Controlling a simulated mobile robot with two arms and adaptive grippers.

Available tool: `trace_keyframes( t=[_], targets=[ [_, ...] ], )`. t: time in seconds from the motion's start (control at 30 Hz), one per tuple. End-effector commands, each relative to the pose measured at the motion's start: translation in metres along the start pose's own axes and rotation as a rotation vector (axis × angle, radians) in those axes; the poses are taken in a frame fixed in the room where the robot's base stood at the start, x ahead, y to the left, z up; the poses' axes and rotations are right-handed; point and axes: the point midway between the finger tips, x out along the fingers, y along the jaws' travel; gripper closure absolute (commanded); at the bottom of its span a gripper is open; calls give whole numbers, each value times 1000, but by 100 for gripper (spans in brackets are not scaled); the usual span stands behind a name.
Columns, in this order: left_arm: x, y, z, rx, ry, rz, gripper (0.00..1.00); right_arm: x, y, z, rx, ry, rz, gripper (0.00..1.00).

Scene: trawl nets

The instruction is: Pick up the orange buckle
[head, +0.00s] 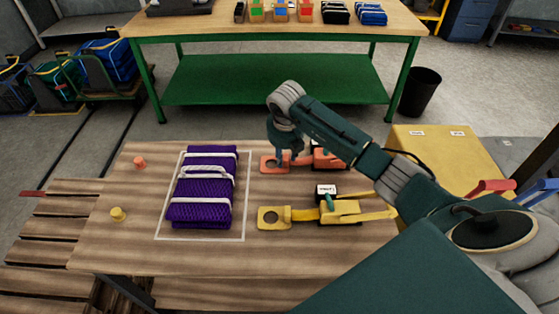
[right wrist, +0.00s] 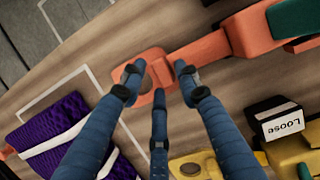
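The orange buckle (head: 270,168) lies at the far right of the wooden table, its ring end towards the purple net and its other end partly behind my right arm. In the right wrist view its flat ring end (right wrist: 150,62) lies beneath the fingers, with the orange strap (right wrist: 200,50) running up to the right. My right gripper (head: 285,158) is low over the ring end, pointing down. Its three fingers (right wrist: 158,84) are spread apart around the ring; whether they touch it I cannot tell. My left gripper is out of view.
A yellow buckle (head: 275,216) lies nearer, beside a black block labelled "Loose" (right wrist: 283,122). A strapped purple net (head: 205,187) lies inside a white outline to the left. Small orange (head: 139,162) and yellow (head: 118,214) pegs stand farther left. A yellow box (head: 430,150) stands right.

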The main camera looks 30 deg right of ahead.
Motion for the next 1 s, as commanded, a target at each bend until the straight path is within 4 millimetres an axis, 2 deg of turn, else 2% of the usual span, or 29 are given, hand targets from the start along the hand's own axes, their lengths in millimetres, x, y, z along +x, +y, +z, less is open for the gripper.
trace_keyframes(
  t=[0.1, 0.37, 0.5, 0.53, 0.87, 1.0],
  targets=[
    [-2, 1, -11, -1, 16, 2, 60, 10, 0, 0, 0, 0, 0, 68],
    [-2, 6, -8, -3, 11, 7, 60, 12, 0, 0, -1, -2, 1, 70],
    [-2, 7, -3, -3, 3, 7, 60, 12, 0, 0, -1, -2, 1, 98],
    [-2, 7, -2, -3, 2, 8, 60, 12, 0, 0, -1, -2, 0, 100],
    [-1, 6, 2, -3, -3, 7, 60, 10, 0, 1, -1, -3, 1, 100],
    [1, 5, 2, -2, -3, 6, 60, 1, 1, 5, -1, -5, 2, 100]
  ],
)
